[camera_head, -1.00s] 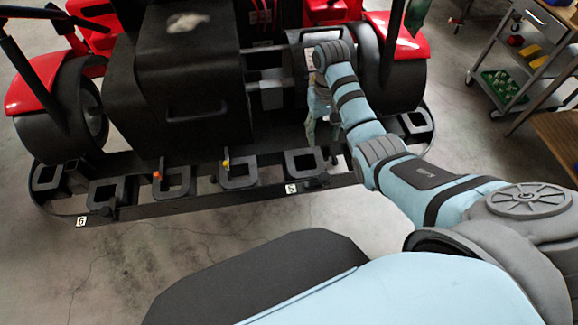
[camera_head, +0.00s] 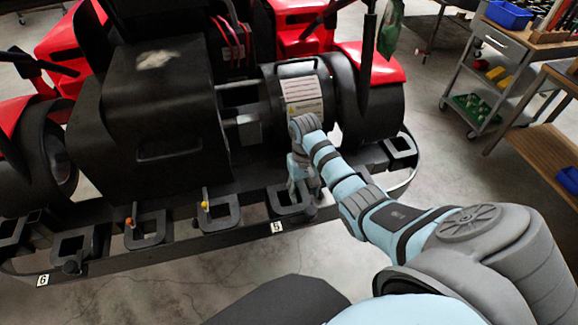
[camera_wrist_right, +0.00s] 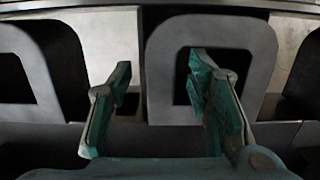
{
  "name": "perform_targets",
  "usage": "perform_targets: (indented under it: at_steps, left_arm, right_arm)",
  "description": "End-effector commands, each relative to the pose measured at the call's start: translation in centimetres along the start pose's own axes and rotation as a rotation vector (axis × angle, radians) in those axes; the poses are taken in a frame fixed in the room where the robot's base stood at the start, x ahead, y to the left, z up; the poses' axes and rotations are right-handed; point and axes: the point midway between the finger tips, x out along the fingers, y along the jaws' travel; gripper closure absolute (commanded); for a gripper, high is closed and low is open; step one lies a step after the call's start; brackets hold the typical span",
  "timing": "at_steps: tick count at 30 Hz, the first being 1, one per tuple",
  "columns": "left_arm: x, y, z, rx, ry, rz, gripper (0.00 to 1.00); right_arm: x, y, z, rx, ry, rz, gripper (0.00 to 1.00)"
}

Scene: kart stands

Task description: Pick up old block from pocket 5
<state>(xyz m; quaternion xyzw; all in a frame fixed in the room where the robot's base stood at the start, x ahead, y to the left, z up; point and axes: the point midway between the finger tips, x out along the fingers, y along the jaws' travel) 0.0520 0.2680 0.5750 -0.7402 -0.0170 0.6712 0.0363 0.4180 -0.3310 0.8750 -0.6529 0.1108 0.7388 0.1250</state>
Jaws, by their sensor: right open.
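Pocket 5 (camera_head: 278,204) is a dark square holder on the kart's front rail, with a white label 5 (camera_head: 277,228) below it. My right gripper (camera_head: 298,180) is over the back of this holder, pointing down. In the right wrist view the open right gripper (camera_wrist_right: 158,70) has its teal fingers spread, with nothing clasped. One fingertip is left of a grey square frame (camera_wrist_right: 262,65); the other shows over its dark opening. The frame's left side lies between them. I cannot make out the old block as separate from the holder. My left gripper is out of view.
More dark holders sit along the rail, two with an orange-tipped pin (camera_head: 129,222) and a yellow-tipped pin (camera_head: 205,205). Label 6 (camera_head: 43,280) is at the left. The black housing (camera_head: 145,110) and a wheel (camera_head: 372,105) stand close behind. Bare floor is in front.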

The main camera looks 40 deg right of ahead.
Motion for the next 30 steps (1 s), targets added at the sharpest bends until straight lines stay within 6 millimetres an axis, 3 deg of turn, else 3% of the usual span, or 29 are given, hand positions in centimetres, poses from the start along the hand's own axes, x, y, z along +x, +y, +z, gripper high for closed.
perform_targets:
  at_steps: [3, 12, 30]
  left_arm:
    - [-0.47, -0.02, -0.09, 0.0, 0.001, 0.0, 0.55]
    - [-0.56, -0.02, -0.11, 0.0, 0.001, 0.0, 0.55]
    - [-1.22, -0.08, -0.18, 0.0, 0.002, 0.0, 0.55]
  right_arm:
    - [-0.52, -0.02, 0.01, 0.0, 0.001, 0.0, 0.54]
    - [-0.6, -0.02, 0.03, 0.0, 0.001, 0.0, 1.0]
    - [-1.22, -0.03, 0.06, 0.0, 0.002, 0.0, 1.0]
